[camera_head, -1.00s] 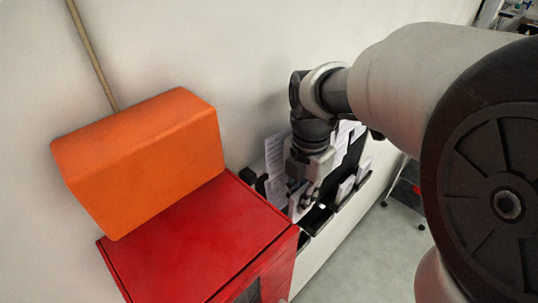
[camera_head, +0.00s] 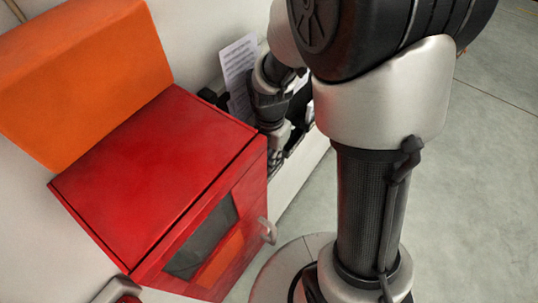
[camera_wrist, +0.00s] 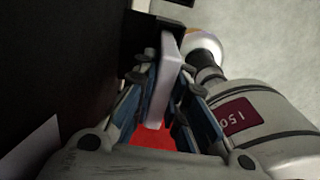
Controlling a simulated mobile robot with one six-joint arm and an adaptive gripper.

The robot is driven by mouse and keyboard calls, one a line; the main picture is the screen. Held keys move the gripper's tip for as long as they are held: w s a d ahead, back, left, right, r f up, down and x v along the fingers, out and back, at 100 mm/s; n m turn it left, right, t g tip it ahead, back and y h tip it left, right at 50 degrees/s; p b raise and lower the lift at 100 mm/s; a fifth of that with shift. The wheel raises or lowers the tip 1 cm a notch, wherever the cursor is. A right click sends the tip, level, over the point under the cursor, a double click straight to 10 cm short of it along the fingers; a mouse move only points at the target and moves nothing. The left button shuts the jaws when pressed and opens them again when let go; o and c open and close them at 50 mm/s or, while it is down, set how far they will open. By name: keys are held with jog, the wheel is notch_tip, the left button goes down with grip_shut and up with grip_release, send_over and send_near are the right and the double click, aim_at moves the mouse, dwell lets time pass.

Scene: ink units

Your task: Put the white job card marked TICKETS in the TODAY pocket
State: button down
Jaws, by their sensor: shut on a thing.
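My gripper (camera_wrist: 168,92) is shut on a white card (camera_wrist: 161,104), which stands nearly edge-on between the two fingers in the wrist view. Its marking cannot be read. In the head view my gripper (camera_head: 277,134) points down at the dark wall rack, behind the red cabinet's edge. The fingertips and the card are hard to make out there. A printed white sheet (camera_head: 238,66) stands in the rack to the left of my wrist. The pockets and any TODAY label are mostly hidden by my arm.
A red cabinet (camera_head: 150,170) with a window and a handle (camera_head: 268,231) stands close to my gripper's left. An orange box (camera_head: 85,75) lies on top of it. The wall is behind. Grey floor (camera_head: 475,180) is open to the right.

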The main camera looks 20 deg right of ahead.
jog(key=shift+s, duration=0.1)
jog(key=shift+f, duration=0.15)
jog(key=c, duration=1.6)
grip_release()
